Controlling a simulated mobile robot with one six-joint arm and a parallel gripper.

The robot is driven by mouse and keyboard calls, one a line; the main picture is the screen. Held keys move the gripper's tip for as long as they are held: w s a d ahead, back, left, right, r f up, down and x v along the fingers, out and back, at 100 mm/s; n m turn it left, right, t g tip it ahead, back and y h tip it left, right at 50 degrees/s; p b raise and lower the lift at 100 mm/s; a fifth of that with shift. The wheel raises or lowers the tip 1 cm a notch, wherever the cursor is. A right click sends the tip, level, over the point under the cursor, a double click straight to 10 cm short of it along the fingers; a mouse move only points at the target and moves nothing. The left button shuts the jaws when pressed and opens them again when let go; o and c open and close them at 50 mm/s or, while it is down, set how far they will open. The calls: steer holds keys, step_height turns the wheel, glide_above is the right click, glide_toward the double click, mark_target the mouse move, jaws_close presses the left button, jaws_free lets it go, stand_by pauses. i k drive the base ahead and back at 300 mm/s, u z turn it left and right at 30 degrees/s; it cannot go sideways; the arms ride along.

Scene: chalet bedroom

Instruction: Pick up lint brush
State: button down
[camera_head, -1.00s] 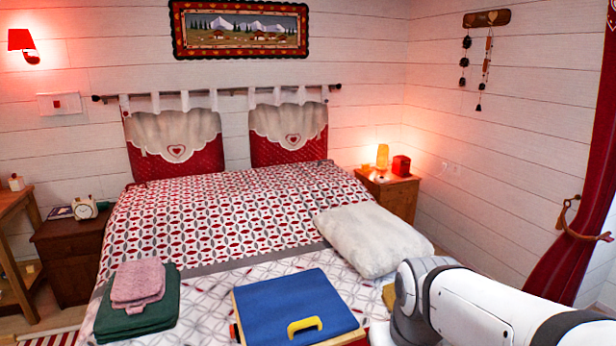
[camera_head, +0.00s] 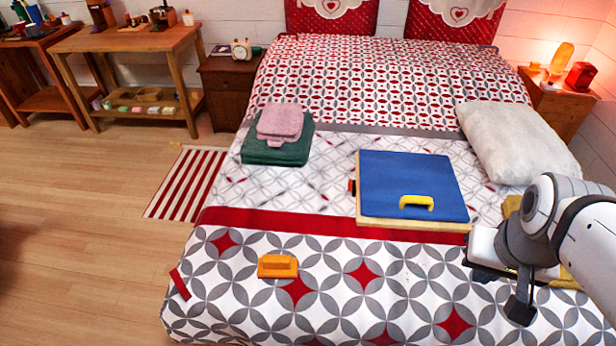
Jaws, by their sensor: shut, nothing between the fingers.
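An orange block-shaped item with a raised grip, which looks like the lint brush (camera_head: 278,266), lies on the patterned front part of the bed, left of centre. Its underside is hidden. A thin red piece (camera_head: 180,284) shows at the bed's left edge; I cannot tell whether it is an object or part of the cover. My gripper (camera_head: 520,310) is at the right over the front of the bed, well to the right of the orange item, shut and empty. Its fingers are small and partly hidden by my arm.
A blue-topped board or box (camera_head: 405,175) with a yellow handle (camera_head: 416,202) lies mid-bed. A pink cloth (camera_head: 280,122) on a green one (camera_head: 275,152) lies left. A white pillow (camera_head: 515,140) and yellow cloth lie near my arm. Wooden floor (camera_head: 90,260) is clear at left.

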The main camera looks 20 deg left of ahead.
mark_target(278, 268)
steer(key=u, duration=1.15)
steer(key=k, duration=0.6)
steer(key=u, duration=0.3)
steer(key=i, duration=0.45)
steer(key=u, duration=0.05)
